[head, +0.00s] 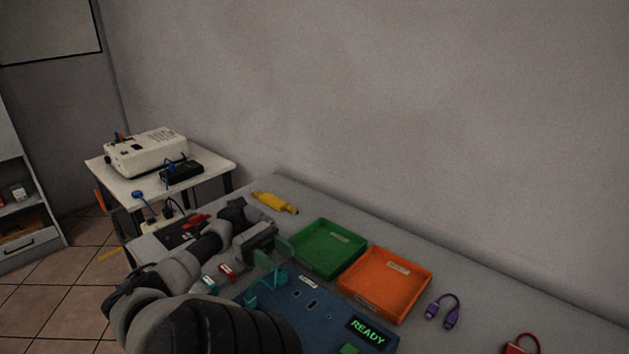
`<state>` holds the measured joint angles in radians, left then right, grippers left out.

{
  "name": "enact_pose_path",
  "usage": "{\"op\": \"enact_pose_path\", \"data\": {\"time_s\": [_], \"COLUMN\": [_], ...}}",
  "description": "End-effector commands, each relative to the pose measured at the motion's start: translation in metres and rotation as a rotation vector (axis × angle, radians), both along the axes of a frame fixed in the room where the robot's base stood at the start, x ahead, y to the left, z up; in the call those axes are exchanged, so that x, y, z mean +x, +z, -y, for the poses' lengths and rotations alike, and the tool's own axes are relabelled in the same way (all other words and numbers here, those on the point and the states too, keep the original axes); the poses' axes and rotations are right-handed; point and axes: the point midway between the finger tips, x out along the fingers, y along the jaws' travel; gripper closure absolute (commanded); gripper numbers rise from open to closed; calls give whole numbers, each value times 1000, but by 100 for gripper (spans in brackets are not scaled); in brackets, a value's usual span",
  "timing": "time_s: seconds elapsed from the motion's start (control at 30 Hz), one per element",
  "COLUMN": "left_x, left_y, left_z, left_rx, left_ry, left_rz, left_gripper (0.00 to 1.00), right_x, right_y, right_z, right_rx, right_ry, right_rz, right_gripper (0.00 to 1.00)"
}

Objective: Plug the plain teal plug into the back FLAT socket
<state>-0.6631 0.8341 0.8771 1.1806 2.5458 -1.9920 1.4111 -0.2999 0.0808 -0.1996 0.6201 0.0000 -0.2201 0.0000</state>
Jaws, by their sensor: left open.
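My left gripper (274,254) reaches in from the lower left over the table, its jaws open and apart near the back left edge of the blue socket board (330,312). A teal piece (278,276), which looks like a cable with its plug, lies or stands at the board's left part, just in front of the jaws. I cannot make out its plug shape or whether the jaws touch it. Dark socket openings (312,304) show on the board beside a small white label (308,281). My arm hides the board's front left. My right gripper is not in view.
A green tray (327,270) and an orange tray (371,309) lie behind the board. A yellow connector (273,202) lies near the wall. A purple cable (443,312) and a red cable (522,344) lie to the right. A READY display (367,331) glows green.

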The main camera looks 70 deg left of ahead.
Motion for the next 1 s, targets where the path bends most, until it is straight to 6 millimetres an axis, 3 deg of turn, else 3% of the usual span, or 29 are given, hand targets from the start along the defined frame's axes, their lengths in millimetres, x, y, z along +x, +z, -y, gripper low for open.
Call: {"op": "enact_pose_path", "data": {"time_s": [0.3,0.5,1.0], "left_x": [42,63,73], "left_y": [39,57,66], "left_z": [52,77,89], "left_rx": [-1,-1,-2], "left_ry": [-6,-5,-2], "left_rz": [4,2,0], "left_gripper": [50,50,50], "right_x": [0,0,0], "right_y": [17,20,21], "right_z": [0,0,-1], "right_rx": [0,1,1], "right_ry": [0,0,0], "right_rz": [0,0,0], "right_gripper": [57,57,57]}}
